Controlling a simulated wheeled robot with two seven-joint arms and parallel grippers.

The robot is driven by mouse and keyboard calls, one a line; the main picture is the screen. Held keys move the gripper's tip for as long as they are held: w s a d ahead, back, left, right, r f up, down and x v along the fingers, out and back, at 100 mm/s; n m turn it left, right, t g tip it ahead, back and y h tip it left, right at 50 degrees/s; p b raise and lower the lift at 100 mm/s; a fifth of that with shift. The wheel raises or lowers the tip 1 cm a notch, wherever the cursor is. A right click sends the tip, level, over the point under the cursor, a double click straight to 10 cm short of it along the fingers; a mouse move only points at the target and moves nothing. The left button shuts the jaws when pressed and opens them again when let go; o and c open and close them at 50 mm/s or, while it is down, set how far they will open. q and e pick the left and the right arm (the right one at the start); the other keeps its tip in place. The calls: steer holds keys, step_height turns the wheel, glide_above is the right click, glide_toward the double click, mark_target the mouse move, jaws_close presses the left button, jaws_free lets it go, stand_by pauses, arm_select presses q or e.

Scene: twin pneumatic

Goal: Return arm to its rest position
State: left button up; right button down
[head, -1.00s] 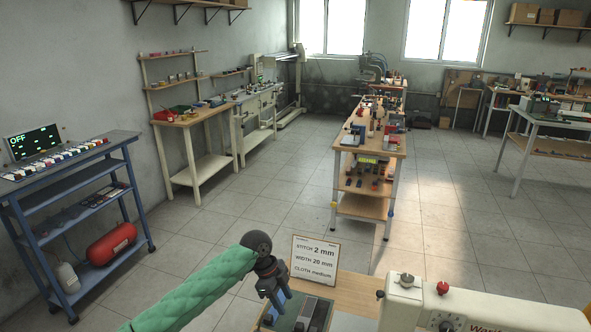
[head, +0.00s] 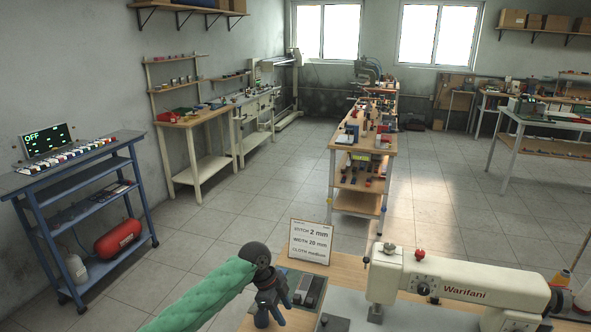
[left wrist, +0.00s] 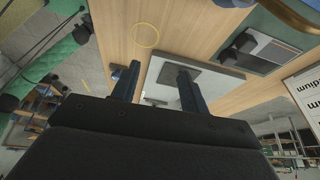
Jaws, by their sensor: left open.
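My left arm, in a green quilted sleeve, comes in from the bottom left of the head view. Its dark gripper (head: 270,312) hangs over the left end of the wooden sewing table (head: 345,268). In the left wrist view, the two blue-black fingers (left wrist: 156,85) stand apart with nothing between them. Beyond them are the wooden top and a pale plate (left wrist: 215,83). My right gripper does not show in the head view.
A white sewing machine (head: 460,285) marked Warifani stands on the table's right. A settings card (head: 310,241) stands at its back edge, near a dark block (head: 309,290). A blue cart (head: 85,190) with a red tank stands at left. Open tiled floor lies between.

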arm_select(q)
steer(key=s+f+n+t, duration=0.1)
steer(key=s+f+n, duration=0.25)
steer(key=s, duration=0.45)
steer(key=s+f+n+t, duration=0.2)
steer(key=s+f+n, duration=0.15)
steer(key=s, duration=0.45)
steer(key=s+a+n+t+y, duration=0.2)
steer(key=s+a+n+y, duration=0.2)
steer(key=s+a+n, duration=1.2)
steer(key=s+f+m+g+b, duration=0.1)
steer(key=s+f+m+b, duration=0.2)
steer(key=f, duration=2.5)
steer(key=s+f, duration=0.4)
steer(key=f, duration=0.7)
steer(key=s+f+m, duration=0.1)
steer(key=s+f, duration=0.3)
steer(key=f, duration=0.8)
steer(key=shift+s+g, duration=0.25)
steer(key=shift+g, duration=0.15)
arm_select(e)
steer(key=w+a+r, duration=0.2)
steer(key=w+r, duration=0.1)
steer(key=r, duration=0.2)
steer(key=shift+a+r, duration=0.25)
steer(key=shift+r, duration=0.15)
